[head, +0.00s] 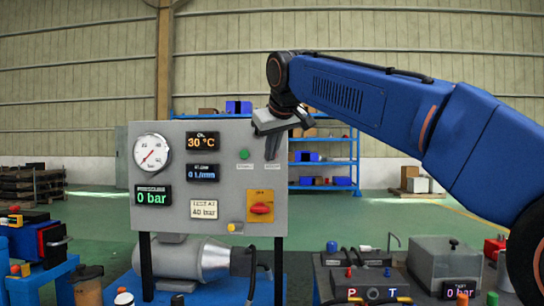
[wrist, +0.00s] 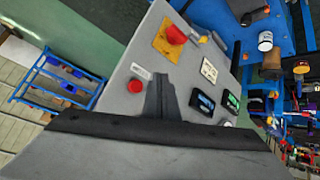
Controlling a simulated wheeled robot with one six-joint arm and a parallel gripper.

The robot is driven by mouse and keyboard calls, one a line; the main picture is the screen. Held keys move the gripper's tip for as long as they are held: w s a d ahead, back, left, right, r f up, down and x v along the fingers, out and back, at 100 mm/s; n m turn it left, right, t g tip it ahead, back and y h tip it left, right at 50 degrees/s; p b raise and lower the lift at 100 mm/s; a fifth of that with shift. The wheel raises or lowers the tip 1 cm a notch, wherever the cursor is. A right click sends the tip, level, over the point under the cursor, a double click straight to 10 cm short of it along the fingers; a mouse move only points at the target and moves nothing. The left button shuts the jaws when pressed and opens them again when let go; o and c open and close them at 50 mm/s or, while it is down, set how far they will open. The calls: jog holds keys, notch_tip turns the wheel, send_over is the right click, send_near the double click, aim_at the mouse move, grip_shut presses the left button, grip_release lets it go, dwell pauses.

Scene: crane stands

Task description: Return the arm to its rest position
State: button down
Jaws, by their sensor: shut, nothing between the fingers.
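My blue arm (head: 345,92) reaches in from the right in the head view. My gripper (head: 272,150) points down at the upper right of a grey control panel (head: 225,226), and its shut fingers overlap the panel in the picture. The wrist view shows the shut, empty fingers (wrist: 158,95) over the panel face, beside a round red button (wrist: 135,84). In the head view that button is hidden by my gripper, while a green button (head: 244,154) shows just left of it. I cannot tell whether the fingers touch the panel.
A hose bench (head: 365,275) and tank (head: 440,262) stand right. Blue shelves (head: 322,186) stand behind.

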dwell(0.3)
jog(key=s+d+f+m+g+h, duration=0.1)
jog(key=s+d+f+m, duration=0.1)
jog(key=s+d+f, duration=0.75)
jog(key=s+d+f+m+g+h, duration=0.1)
jog(key=s+d+f, duration=0.5)
jog(key=d+f, duration=0.55)
jog(key=s+d+f+m+g, duration=0.1)
jog(key=s+d+f, duration=0.4)
jog(key=s+f, duration=0.6)
jog(key=s+d+f+m+g, duration=0.1)
jog(key=s+d+f+m, duration=0.2)
jog(key=s+d+f, duration=0.3)
jog(key=s+f, duration=0.5)
jog(key=f, duration=0.4)
jog(key=shift+f+h, duration=0.3)
jog(key=shift+f, duration=0.05)
jog(key=shift+d, duration=0.1)
